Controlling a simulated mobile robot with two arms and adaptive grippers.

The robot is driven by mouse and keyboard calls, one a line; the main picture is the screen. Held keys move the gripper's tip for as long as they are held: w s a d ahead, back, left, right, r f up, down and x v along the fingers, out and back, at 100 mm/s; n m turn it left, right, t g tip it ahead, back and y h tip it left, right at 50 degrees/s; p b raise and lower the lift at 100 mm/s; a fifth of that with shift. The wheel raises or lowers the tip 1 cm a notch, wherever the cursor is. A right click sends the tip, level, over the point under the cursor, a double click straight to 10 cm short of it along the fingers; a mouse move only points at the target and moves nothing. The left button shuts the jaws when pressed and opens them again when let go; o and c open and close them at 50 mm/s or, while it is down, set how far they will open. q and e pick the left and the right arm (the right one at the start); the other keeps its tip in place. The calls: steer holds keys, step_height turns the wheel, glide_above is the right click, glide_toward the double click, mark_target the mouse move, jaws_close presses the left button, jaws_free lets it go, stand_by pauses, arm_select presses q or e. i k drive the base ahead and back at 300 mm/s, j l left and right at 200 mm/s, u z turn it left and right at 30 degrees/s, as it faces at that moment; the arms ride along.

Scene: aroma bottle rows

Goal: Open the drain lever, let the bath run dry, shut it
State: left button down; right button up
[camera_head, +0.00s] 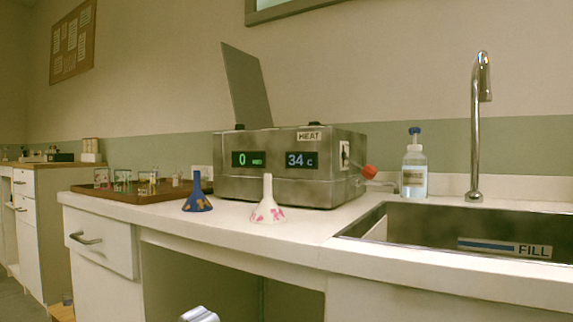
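The metal water bath (290,190) stands on the counter, left of the sink. Its lid (246,85) is raised. Its front displays show a green 0 (249,159) and 34 C (301,160). A lever with a red end (369,171) sticks out low on its right side, above a short spout toward the sink; whether the lever is open or shut I cannot tell. No flowing water is visible, and the bath's inside is hidden. Neither gripper shows; only a small grey part, seemingly mine, appears at the bottom edge.
A blue funnel (197,194) and a white patterned funnel (268,201) stand before the bath. A brown tray (125,197) with several glasses is at left. A blue-capped bottle (414,166) stands behind the sink (440,225), near the tall faucet (476,130).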

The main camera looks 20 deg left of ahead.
mark_target(369, 172)
steer(key=k+l, duration=0.1)
steer(key=l, duration=0.35)
steer(key=k+l+z, duration=0.15)
steer(key=l, duration=0.7)
steer(key=z, duration=0.05)
